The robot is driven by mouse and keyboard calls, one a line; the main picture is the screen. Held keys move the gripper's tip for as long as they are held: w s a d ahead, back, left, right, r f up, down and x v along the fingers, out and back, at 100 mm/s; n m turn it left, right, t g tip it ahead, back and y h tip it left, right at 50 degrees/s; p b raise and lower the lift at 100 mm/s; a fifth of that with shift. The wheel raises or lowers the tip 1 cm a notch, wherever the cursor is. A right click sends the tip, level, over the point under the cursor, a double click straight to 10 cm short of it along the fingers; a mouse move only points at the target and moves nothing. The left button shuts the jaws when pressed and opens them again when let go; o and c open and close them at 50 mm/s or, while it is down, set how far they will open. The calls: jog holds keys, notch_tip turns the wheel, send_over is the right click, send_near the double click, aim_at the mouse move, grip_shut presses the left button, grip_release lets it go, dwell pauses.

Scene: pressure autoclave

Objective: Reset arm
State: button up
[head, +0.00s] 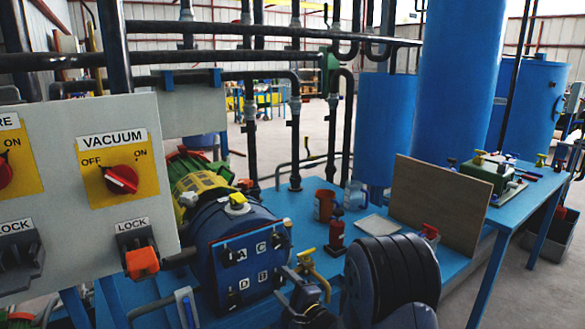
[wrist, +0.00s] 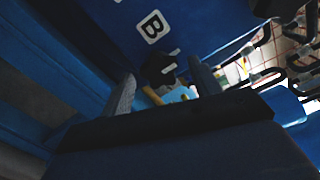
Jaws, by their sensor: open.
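My gripper (wrist: 163,85) shows in the wrist view with its two fingers apart and nothing held between them. A blue face with a white B label (wrist: 153,26) lies just beyond the fingertips. A dark knob (wrist: 158,68) and a yellow piece (wrist: 153,96) show in the gap between the fingers; I cannot tell whether either finger touches them. In the head view, the blue panel (head: 232,279) with labels A, B, C and D is on the front of a blue cylinder (head: 215,222). I cannot make out the fingers in the head view.
A grey control box (head: 75,235) with a red VACUUM knob (head: 121,180) and an orange-red LOCK lever (head: 141,263) stands at left. The blue table (head: 290,205) holds a red bottle (head: 336,235) and a brown board (head: 440,203). Black pipes (head: 250,28) cross above; blue tanks (head: 455,80) stand behind.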

jog(key=v, duration=1.1)
jog(key=x, duration=1.1)
jog(key=shift+w+a+f, duration=0.1)
jog(key=shift+w+a, duration=0.1)
jog(key=shift+w, duration=0.05)
jog(key=shift+s+d+n+b, duration=0.1)
jog(key=shift+n+b, duration=0.45)
jog(key=shift+n, duration=0.45)
jog(key=n+b, duration=0.1)
jog(key=n, duration=0.3)
jog(key=shift+b, duration=0.35)
jog(key=n+b, duration=0.2)
jog(key=n, duration=0.3)
jog(key=shift+n+b, duration=0.35)
jog(key=shift+n, duration=0.05)
jog(key=n+b, duration=0.3)
jog(key=n, duration=0.3)
jog(key=shift+n+b, duration=0.35)
jog(key=shift+n, duration=0.05)
jog(key=n+b, duration=0.1)
jog(key=n, duration=0.1)
jog(key=shift+n, duration=0.3)
jog(key=shift+r+n+b, duration=0.2)
jog(key=shift+n+b, duration=0.45)
jog(key=shift+n, duration=0.15)
jog(key=shift+s, duration=0.1)
